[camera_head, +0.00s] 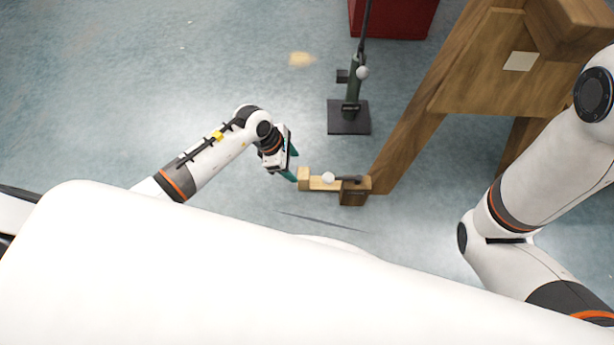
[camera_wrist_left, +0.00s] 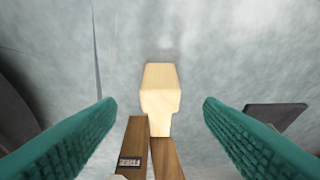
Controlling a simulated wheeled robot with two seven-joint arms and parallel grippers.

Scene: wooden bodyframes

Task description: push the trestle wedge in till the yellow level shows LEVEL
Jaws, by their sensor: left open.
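The pale wooden wedge (camera_head: 304,179) sticks out to the left from the foot of the brown wooden trestle (camera_head: 408,145). In the left wrist view the wedge (camera_wrist_left: 160,78) shows its pale blunt end, with brown wood of the trestle (camera_wrist_left: 166,160) below it. My left gripper (camera_head: 293,164) is open, just left of the wedge's outer end. In the left wrist view its teal fingers (camera_wrist_left: 160,103) stand apart on either side of the wedge, with gaps on both sides. I cannot make out the yellow level or its reading. My right gripper is out of view.
A dark green stand with a black square base (camera_head: 349,118) is behind the wedge. A red box (camera_head: 392,18) is at the top. My right arm (camera_head: 540,180) is beside the trestle at the right. The floor left of the stand is mostly clear.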

